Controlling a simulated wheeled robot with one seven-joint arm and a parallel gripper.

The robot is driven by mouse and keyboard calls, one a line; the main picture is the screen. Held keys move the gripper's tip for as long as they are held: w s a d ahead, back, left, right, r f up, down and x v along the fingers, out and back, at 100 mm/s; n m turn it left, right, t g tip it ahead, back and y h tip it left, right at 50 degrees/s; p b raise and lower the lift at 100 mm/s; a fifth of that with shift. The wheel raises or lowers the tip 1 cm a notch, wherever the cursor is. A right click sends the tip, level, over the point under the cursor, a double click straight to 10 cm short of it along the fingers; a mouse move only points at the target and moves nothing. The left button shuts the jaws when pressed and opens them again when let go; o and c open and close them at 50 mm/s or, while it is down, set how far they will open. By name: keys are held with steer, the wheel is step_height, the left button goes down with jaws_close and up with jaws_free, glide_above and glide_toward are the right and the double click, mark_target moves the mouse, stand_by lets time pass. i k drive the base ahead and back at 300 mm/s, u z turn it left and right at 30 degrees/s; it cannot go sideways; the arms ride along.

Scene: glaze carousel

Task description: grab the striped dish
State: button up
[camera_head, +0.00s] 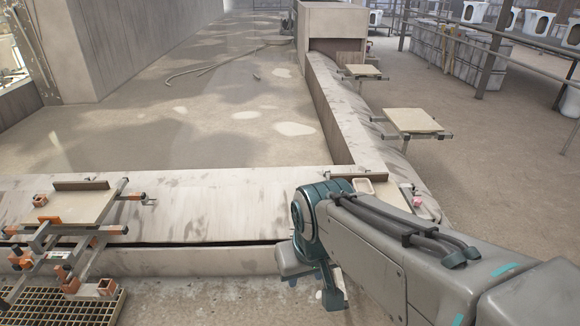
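My grey and teal arm reaches in from the lower right and bends down at a teal joint left of this dish. I cannot make out my gripper's fingers. My arm hides part of the board and the wall.
A carrier with an empty board (73,204) stands at the left above a floor grating (62,306). Two more empty boards, a nearer one (413,121) and a farther one (363,71), line the wall (335,105). A small pink object (418,202) lies right of my arm.

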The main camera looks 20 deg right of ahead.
mark_target(364, 185)
steer(key=u, duration=0.2)
steer(key=i, duration=0.9)
steer(key=z, duration=0.7)
steer(key=i, duration=0.7)
steer(key=z, duration=0.75)
